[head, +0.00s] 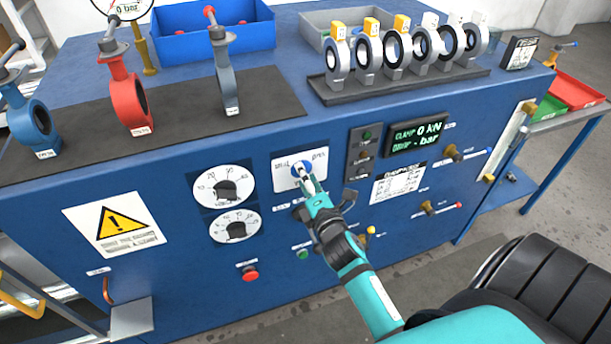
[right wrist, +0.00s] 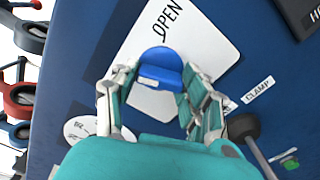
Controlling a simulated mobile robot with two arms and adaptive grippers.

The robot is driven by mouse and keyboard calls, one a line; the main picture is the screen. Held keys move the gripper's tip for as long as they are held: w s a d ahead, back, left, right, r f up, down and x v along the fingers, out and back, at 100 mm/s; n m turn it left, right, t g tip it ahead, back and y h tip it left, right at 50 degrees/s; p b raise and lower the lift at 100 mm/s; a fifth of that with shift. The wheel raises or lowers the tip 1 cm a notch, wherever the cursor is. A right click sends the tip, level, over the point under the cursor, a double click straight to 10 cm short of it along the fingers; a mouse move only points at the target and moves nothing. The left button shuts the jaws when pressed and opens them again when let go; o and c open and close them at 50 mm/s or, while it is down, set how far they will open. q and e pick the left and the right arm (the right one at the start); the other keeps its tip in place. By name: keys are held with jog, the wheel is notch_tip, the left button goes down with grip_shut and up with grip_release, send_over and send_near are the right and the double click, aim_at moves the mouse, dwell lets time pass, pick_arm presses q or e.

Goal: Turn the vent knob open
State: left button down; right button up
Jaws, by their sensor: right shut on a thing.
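The vent knob (right wrist: 160,65) is a round blue knob on a white plate (right wrist: 205,42) marked OPEN. It also shows in the head view (head: 293,166) on the front of the blue bench, partly hidden by my fingers. My right gripper (head: 305,178) reaches up to it from the lower right. In the right wrist view my right gripper (right wrist: 155,98) has one finger on each side of the knob and is shut on it. My left gripper is not in view.
Two white dials (head: 224,187) sit left of the plate, with a red button (head: 250,274) below. A dark switch strip (head: 365,150) and a lit display (head: 415,134) are to the right. Valves stand on the bench top, including a red one (head: 128,100).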

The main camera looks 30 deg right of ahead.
jog(key=m+p, duration=0.1)
jog(key=m, duration=0.3)
jog(key=shift+m, duration=0.4)
jog(key=m+p, duration=0.1)
jog(key=m, duration=0.2)
jog(key=shift+m, duration=0.3)
jog(key=m+p, duration=0.1)
jog(key=m, duration=0.3)
jog(key=shift+p, duration=0.3)
jog(key=shift+m+p, duration=0.5)
jog(key=shift+m, duration=1.2)
jog(key=shift+f+m, duration=0.1)
jog(key=shift+m, duration=0.2)
jog(key=o, duration=1.2)
jog(key=shift+c, duration=0.2)
